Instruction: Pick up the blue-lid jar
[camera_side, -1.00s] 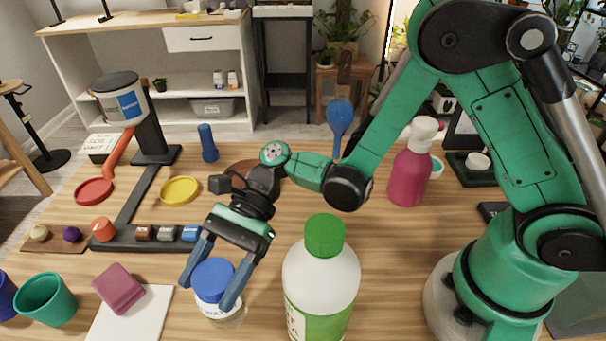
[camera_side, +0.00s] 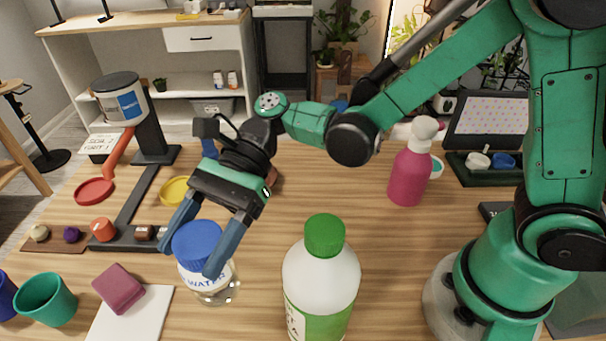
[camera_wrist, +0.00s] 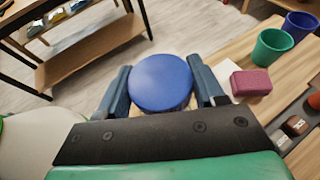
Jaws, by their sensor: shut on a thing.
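The blue-lid jar (camera_side: 206,268) is a clear jar with a white label reading "WATER" and a blue lid. It is in the lower left middle of the side view, tilted a little. My gripper (camera_side: 190,250) is shut on it, one finger on each side of the lid. The jar appears raised off the table; how far its base is above the wood is hard to tell. In the wrist view, the blue lid (camera_wrist: 160,82) sits between my two fingers, and the rest of the jar is mostly hidden under it.
A white bottle with a green cap (camera_side: 321,280) stands close on the right. A maroon block (camera_side: 118,288) on a white sheet (camera_side: 150,318) and a green cup (camera_side: 46,298) are to the left. A pink spray bottle (camera_side: 409,175) stands behind.

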